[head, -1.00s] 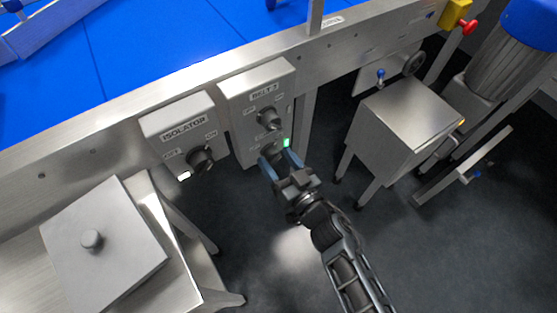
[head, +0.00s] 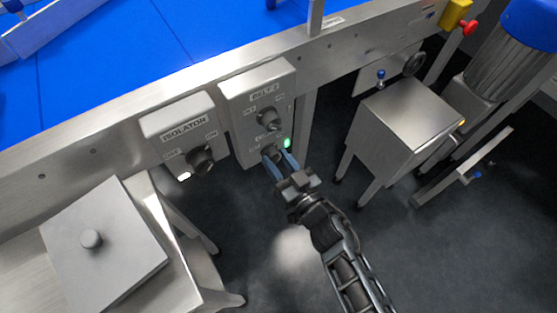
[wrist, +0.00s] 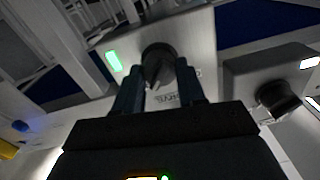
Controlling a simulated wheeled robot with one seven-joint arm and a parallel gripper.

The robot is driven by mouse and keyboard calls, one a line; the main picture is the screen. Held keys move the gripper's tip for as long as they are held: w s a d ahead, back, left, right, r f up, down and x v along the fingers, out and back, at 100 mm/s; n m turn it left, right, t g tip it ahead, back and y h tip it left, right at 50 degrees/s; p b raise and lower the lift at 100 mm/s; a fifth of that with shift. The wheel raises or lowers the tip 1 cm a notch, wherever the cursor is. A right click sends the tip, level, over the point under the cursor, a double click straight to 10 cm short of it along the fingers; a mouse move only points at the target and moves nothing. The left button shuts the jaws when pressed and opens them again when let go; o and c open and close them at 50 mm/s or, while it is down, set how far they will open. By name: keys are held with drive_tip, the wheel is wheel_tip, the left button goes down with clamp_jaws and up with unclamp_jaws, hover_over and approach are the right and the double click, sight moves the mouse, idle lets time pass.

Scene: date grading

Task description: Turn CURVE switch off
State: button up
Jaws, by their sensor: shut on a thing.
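The lower black knob (head: 269,151) sits on the grey switch box (head: 234,102) under a small label, too small to read surely in the head view. In the wrist view the knob (wrist: 158,60) is between my fingertips, with its label partly hidden. A green lamp (head: 287,143) is lit beside it; it also shows in the wrist view (wrist: 113,61). My gripper (head: 279,161) reaches the box from below right and is shut on this knob. The fingers partly hide the knob, and its exact pointing is hard to tell.
Above it on the same box is another knob (head: 268,118), under a BELT 2 label. The ISOLATOR box (head: 178,119) with its own knob (head: 201,160) is close on the left. A steel cabinet (head: 412,115) stands right. The conveyor frame (head: 110,122) runs behind.

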drive_tip(key=n, duration=0.4)
drive_tip(key=shift+f+n, duration=0.1)
drive_tip(key=shift+n, duration=0.3)
drive_tip(key=n+b, duration=0.1)
drive_tip(key=n, duration=0.3)
drive_tip(key=shift+n, duration=0.3)
drive_tip(key=n+b, duration=0.1)
drive_tip(key=n, duration=0.2)
drive_tip(key=shift+f+n, duration=0.1)
drive_tip(key=shift+n, duration=0.2)
drive_tip(key=shift+s+n+b, duration=0.1)
drive_tip(key=shift+n+b, duration=0.8)
drive_tip(key=shift+n, duration=1.2)
drive_tip(key=o, duration=1.1)
drive_tip(key=shift+c, duration=0.2)
